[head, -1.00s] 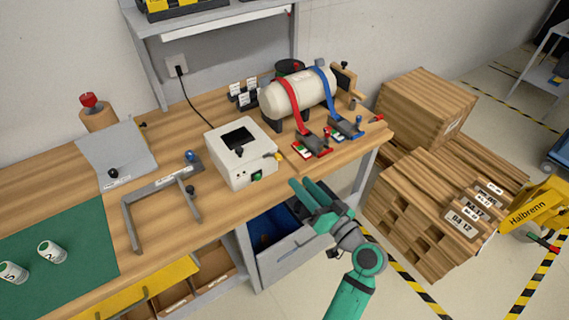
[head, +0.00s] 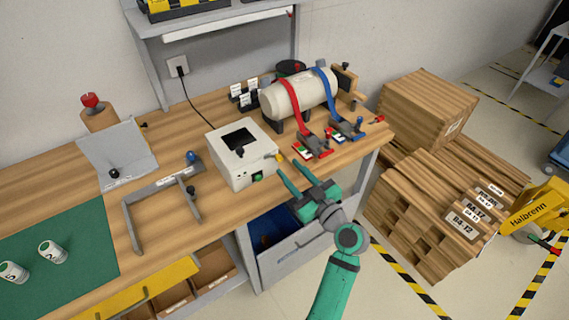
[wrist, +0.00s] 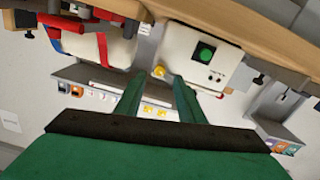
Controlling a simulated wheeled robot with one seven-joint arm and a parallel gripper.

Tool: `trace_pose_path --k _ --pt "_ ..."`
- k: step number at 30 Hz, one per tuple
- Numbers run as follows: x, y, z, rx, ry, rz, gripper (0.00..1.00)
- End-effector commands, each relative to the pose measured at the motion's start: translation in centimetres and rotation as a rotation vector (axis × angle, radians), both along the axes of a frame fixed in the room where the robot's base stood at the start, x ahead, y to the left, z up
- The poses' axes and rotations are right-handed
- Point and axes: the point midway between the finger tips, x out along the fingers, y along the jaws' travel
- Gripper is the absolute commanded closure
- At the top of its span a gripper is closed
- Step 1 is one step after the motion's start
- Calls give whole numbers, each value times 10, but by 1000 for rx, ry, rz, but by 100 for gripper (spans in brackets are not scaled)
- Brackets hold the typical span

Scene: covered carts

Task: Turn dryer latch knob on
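The white dryer box (head: 240,160) stands on the wooden bench, with a dark window on top and a green button (head: 258,177) on its front. A small yellow knob (head: 279,157) sticks out from its right side near the front corner. My gripper (head: 289,168) is open and empty, its green fingers pointing at the knob from the front right. In the wrist view the knob (wrist: 158,71) appears just beyond the gap between the fingertips (wrist: 155,82), beside the white box (wrist: 205,50). Contact between fingers and knob cannot be made out.
A white tank (head: 298,95) with red and blue straps lies behind and right of the dryer. Red and blue buckles (head: 313,148) lie near the bench edge by my gripper. A grey bracket (head: 160,190) is to the left. Floor in front is clear.

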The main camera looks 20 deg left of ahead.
Motion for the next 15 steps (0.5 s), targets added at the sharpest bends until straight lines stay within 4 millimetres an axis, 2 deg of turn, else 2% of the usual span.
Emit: trace_pose_path --k 6,15 --pt "19 24 0 1 0 0 65" --pt "26 33 0 1 0 0 65"
